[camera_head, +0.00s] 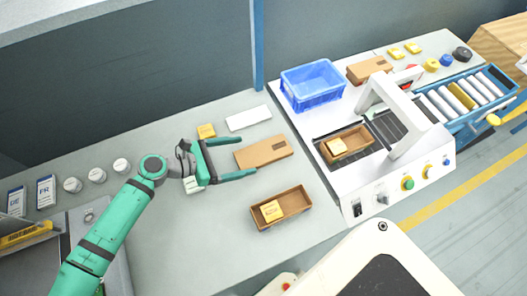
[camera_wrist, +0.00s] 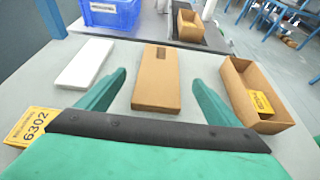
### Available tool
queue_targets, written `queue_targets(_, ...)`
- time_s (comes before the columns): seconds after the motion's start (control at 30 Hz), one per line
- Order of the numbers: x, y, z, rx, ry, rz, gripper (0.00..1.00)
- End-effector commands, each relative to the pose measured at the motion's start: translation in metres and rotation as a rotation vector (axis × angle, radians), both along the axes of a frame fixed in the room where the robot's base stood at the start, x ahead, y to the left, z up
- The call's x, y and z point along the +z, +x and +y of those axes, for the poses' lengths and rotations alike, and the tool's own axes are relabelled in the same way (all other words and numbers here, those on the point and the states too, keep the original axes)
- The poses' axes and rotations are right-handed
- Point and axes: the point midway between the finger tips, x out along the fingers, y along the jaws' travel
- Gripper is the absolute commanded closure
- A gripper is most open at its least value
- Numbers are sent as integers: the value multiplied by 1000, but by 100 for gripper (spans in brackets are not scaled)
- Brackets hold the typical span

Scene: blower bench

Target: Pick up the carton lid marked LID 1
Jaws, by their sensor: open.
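A flat brown carton lid (camera_head: 266,150) lies on the grey bench, with a small dark mark at its far end that is too small to read. It also shows in the wrist view (camera_wrist: 157,85). My gripper (camera_head: 249,157) is open and empty, its two green fingers pointing toward the lid. In the wrist view its fingertips (camera_wrist: 160,78) stand apart on either side of the lid's near part, without visible contact. I cannot tell their exact height. A second brown flat piece (camera_head: 369,69) lies on the machine behind the blue crate's right side.
An open brown carton (camera_head: 291,212) with a yellow packet sits to the right of the lid. A white slab (camera_head: 248,118) and a yellow 6302 box (camera_wrist: 31,125) lie to its left. A blue crate (camera_head: 313,90) and a machine holding another carton (camera_head: 347,145) stand beyond.

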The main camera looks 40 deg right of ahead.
Motion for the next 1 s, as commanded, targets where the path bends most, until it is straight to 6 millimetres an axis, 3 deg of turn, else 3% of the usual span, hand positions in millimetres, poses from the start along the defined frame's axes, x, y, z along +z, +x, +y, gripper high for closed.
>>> queue_targets(0.6,-27,-14,-58,1,-1,0,14)
queue_targets(0.93,-30,-15,-64,3,-1,-1,14)
queue_targets(0.97,-30,-15,-64,3,-1,-1,16)
queue_targets(1.0,-30,-15,-64,3,-1,-1,26)
